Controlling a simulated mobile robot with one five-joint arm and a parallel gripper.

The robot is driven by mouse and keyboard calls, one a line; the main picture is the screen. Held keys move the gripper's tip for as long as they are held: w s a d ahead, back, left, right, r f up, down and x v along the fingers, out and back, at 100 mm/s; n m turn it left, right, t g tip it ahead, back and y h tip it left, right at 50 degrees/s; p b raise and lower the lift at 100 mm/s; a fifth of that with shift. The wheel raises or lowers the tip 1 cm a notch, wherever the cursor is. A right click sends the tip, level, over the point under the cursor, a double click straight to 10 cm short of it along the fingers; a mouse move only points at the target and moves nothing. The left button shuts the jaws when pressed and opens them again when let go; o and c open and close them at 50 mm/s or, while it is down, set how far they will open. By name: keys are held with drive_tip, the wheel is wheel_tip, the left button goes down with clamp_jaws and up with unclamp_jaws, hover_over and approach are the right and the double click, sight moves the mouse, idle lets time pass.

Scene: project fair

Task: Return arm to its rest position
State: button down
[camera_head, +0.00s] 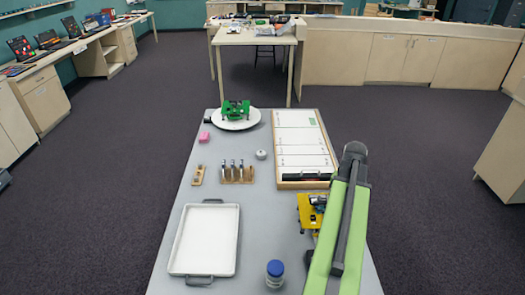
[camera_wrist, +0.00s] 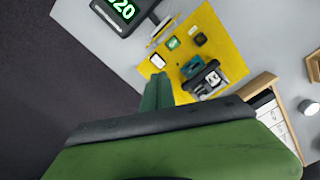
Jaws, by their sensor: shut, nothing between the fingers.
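My green arm (camera_head: 345,225) stands over the right front of the grey table in the head view, with its dark joint uppermost. My gripper (camera_wrist: 157,92) shows in the wrist view as two green fingers close together, shut and empty. It points towards a yellow board (camera_wrist: 215,40) bearing small electronic parts. The same yellow board (camera_head: 306,212) is partly hidden behind my arm in the head view. The gripper's fingers cannot be made out in the head view.
On the grey table (camera_head: 262,215) are a white tray (camera_head: 205,240), a blue-capped jar (camera_head: 274,273), a wooden tool rack (camera_head: 237,180), a partitioned case (camera_head: 303,147) and a white plate (camera_head: 248,123) with a green model. A display with green digits (camera_wrist: 122,10) is near the gripper. Dark floor surrounds the table.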

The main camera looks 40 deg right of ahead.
drive_tip(key=w+a+n, duration=0.6)
drive_tip(key=w+a, duration=1.4)
drive_tip(key=a, duration=0.5)
drive_tip(key=w+a+n, duration=0.1)
drive_tip(key=a+n, duration=0.6)
drive_tip(key=a, duration=1.7)
drive_tip(key=shift+w+a, duration=0.35)
drive_tip(key=shift+w, duration=0.05)
